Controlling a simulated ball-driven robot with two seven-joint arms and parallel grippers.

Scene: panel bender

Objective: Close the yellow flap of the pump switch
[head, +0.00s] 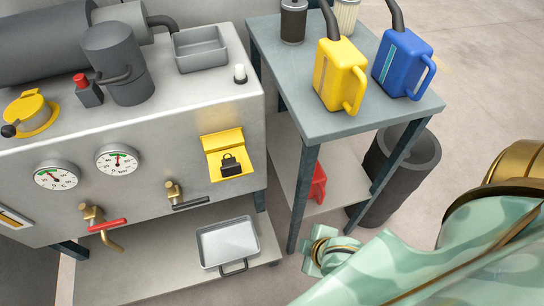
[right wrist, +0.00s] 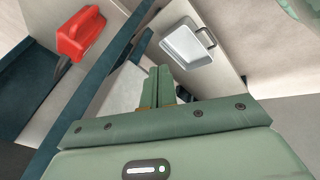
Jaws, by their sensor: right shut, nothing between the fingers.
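The pump switch (head: 231,166) is a black part on a yellow plate, on the front face of the grey machine in the head view. Its yellow flap (head: 222,140) stands out above the black part, which is uncovered. My right gripper (head: 316,252) is at the lower middle right, well apart from the switch, below and to the right of it. In the right wrist view its two green fingers (right wrist: 161,85) are together with nothing between them. The switch does not show in the right wrist view. My left gripper is in neither view.
A side table (head: 330,125) with a yellow can (head: 335,75) and a blue can (head: 398,65) stands right of the machine. A metal tray (head: 228,240) lies on the low shelf; it also shows in the right wrist view (right wrist: 184,48). Valves with red (head: 108,225) and black handles sit left of the switch.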

